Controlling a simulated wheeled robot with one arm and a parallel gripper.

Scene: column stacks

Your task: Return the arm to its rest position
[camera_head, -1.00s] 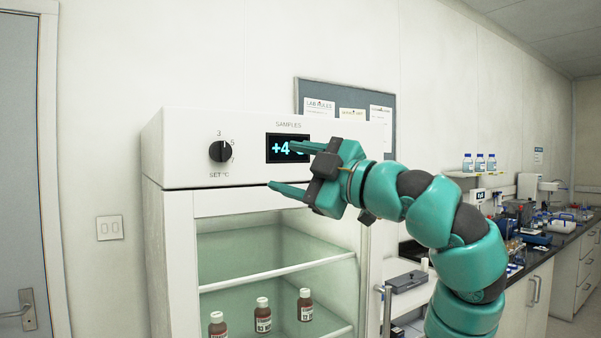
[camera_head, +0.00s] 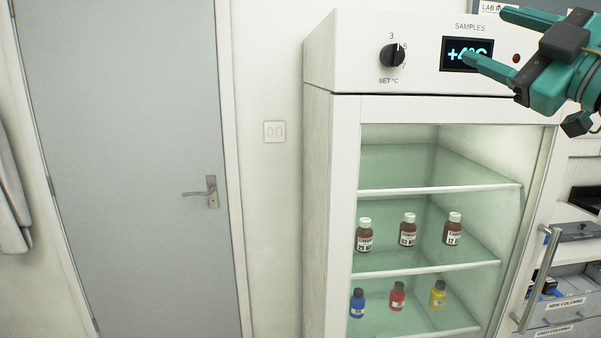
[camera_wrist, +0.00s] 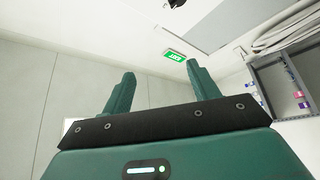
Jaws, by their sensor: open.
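My gripper (camera_head: 488,42) is at the upper right of the head view, in front of the top panel of the sample fridge (camera_head: 345,60). Its two teal fingers are spread apart with nothing between them. One fingertip overlaps the lit display (camera_head: 452,66) in the picture; I cannot tell whether it touches. The wrist view shows the open fingers (camera_wrist: 158,92) against the wall and ceiling. Most of my arm is outside the head view.
The fridge holds brown bottles (camera_head: 408,230) and coloured bottles (camera_head: 397,297) on its shelves. A black dial (camera_head: 393,55) is left of the display. A grey door (camera_head: 130,150) stands at left. Drawers (camera_head: 570,310) and a handle (camera_head: 540,280) are at lower right.

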